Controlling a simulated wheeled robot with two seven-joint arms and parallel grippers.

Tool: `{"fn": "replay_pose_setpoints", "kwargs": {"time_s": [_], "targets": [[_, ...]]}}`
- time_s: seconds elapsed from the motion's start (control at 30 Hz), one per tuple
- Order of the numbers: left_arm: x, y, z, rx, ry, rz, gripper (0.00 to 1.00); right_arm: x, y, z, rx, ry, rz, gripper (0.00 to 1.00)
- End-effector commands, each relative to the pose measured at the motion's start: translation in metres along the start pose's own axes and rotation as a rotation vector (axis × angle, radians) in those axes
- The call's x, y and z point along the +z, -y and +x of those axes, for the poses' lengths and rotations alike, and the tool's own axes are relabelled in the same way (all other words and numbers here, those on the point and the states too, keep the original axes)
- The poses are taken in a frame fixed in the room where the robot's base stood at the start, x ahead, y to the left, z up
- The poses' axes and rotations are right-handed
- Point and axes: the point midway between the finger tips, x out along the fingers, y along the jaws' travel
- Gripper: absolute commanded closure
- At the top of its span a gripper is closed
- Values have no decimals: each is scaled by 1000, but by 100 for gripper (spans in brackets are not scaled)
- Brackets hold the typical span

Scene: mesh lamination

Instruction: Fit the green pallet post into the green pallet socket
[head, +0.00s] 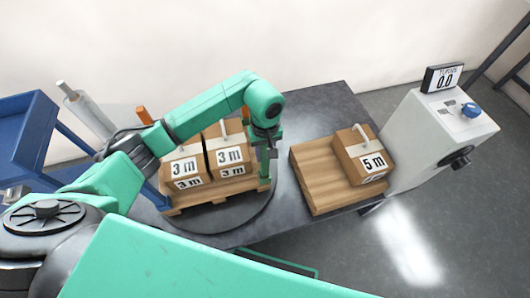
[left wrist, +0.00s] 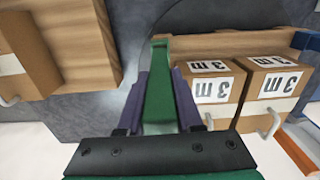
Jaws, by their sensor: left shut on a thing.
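My left gripper (head: 266,140) points down at the right end of the pallet (head: 205,200) that carries the boxes marked 3 m. It is shut on the green pallet post (head: 264,172), which stands roughly upright beside that pallet's corner. In the left wrist view the green post (left wrist: 158,100) runs between the two dark fingers, with its far end near the pallet corner. I cannot tell whether its lower end is in the socket; the green pallet socket is not clearly visible, hidden by the post and gripper. My right gripper is not in view.
Two 3 m boxes (head: 229,155) stand close left of the post. The pallet sits on a dark round turntable (head: 235,218). An orange post (head: 144,115) and blue cart (head: 28,135) are left.

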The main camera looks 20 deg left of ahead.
Motion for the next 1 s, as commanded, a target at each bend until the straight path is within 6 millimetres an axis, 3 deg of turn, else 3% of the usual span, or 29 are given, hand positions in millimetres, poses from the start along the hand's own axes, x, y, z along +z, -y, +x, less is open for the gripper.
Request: {"fn": "replay_pose_setpoints", "kwargs": {"time_s": [1.0], "targets": [[0,0,1,0,-1,0,100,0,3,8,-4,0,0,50]]}}
